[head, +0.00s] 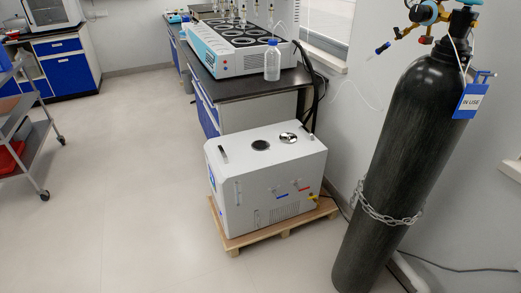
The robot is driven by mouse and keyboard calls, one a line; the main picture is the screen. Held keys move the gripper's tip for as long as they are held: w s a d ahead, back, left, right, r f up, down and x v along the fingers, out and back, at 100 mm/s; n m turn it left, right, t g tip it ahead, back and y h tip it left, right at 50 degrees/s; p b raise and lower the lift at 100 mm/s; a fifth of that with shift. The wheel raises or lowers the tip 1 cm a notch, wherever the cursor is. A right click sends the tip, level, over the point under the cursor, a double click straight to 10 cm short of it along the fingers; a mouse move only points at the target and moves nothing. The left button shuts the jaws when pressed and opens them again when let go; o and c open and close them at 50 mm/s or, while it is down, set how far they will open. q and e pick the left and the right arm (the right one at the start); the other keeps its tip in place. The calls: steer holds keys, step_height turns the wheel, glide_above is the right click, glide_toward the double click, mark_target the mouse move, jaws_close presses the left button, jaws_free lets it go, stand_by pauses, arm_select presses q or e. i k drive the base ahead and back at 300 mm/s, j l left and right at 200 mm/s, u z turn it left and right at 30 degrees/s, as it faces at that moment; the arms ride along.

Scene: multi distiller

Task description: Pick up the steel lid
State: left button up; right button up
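A small round steel lid (288,138) lies flat on top of a white box-shaped machine (262,205). It is shiny with a dark mark, perhaps a knob or reflection, at its middle. To its left, a dark round opening (261,145) with a metal rim shows in the same top face. The lid is beside this opening, not over it. Neither of my grippers is in view.
The machine stands on a low wooden pallet (236,244). A tall black gas cylinder (400,170), chained, stands to its right. Behind is a bench (262,84) with a multi-well distiller (225,62) and a clear bottle (272,60). Open floor (130,190) lies to the left.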

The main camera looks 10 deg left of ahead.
mark_target(285, 138)
steer(key=i+j+z, duration=0.35)
steer(key=i+j, duration=0.25)
steer(key=i+j+z, duration=0.4)
steer(key=i+j, duration=0.15)
steer(key=j, duration=0.2)
